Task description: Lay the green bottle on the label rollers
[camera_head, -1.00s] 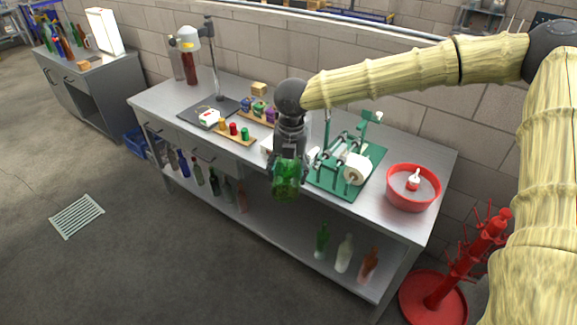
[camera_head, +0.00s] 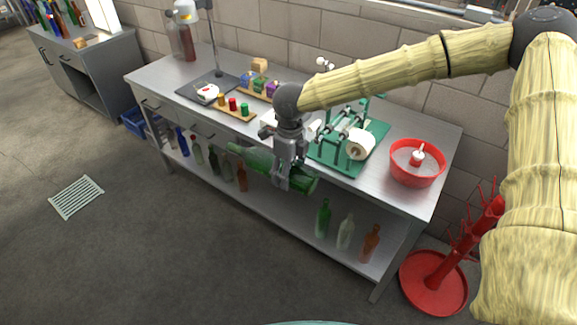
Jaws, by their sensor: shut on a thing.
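My gripper (camera_head: 281,183) is shut on the green bottle (camera_head: 303,180), around its middle. The label rollers (camera_head: 344,127) are part of a green-based labelling machine (camera_head: 327,155) on the bench, behind and to the right of my gripper. A white label roll (camera_head: 360,144) sits at its front right. My arm hides part of the machine's back.
The steel bench (camera_head: 394,198) carries a red basin (camera_head: 416,175) right of the machine. Stoppers on a wooden strip (camera_head: 231,109) and a dark scale (camera_head: 187,88) stand to the left. Several bottles stand on the lower shelf (camera_head: 285,212). A red bottle rack (camera_head: 452,265) stands at right.

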